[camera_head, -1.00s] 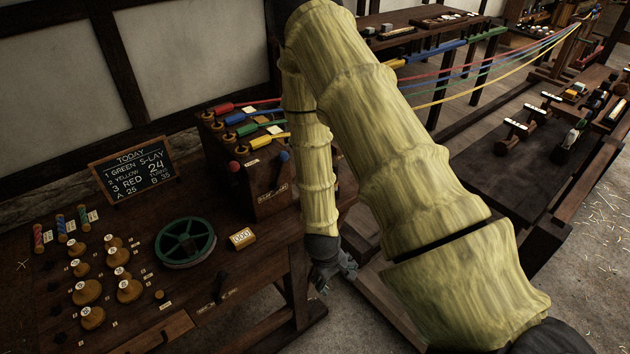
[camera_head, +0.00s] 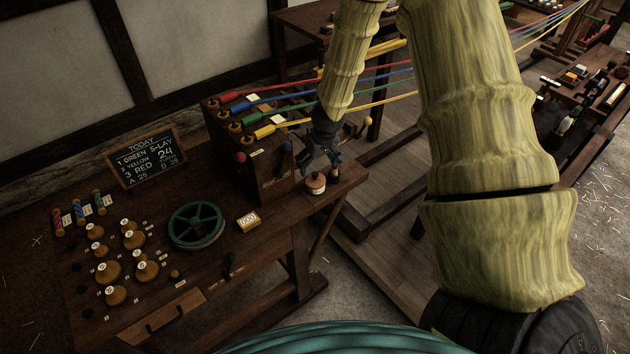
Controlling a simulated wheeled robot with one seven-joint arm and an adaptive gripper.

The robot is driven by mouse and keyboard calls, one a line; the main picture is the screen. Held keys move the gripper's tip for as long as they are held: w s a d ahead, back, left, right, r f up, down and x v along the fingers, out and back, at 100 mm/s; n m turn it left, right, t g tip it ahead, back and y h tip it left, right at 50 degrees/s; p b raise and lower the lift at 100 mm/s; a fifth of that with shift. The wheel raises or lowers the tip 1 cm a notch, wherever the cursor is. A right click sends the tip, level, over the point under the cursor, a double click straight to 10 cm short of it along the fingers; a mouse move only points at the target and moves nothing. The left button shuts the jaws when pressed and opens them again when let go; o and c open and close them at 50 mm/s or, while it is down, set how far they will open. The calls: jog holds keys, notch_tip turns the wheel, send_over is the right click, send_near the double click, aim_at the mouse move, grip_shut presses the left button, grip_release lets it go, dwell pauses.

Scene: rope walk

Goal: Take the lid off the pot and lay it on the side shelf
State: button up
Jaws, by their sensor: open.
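A small round pot (camera_head: 315,185), pale on top with a reddish-brown band, stands on the right end of the wooden bench, beside the dark box. Whether its lid is on is too small and too covered to tell. My gripper (camera_head: 317,164) is open, fingers pointing down, just above the pot and partly in front of its top. I cannot tell whether the fingers touch it. The bench end around the pot forms a bare wooden ledge (camera_head: 345,178); I cannot tell whether this is the side shelf.
The dark wooden box (camera_head: 265,190) with levers stands close left of my gripper. Coloured ropes (camera_head: 410,71) stretch right from it, behind my arm. A green wheel (camera_head: 196,225), a counter block (camera_head: 248,221), several wooden knobs (camera_head: 107,271) and a chalkboard (camera_head: 146,158) occupy the bench.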

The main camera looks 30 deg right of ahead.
aim_at(316, 174)
jog(key=shift+d+b+x, duration=0.15)
jog(key=shift+b+x, duration=0.45)
jog(key=shift+x, duration=1.4)
jog(key=shift+d+b+x, duration=0.15)
jog(key=shift+b+x, duration=0.45)
jog(key=shift+x, duration=1.4)
jog(key=shift+a, duration=0.1)
jog(key=shift+c, duration=0.3)
jog(key=shift+s+r, duration=0.1)
jog(key=c, duration=0.9)
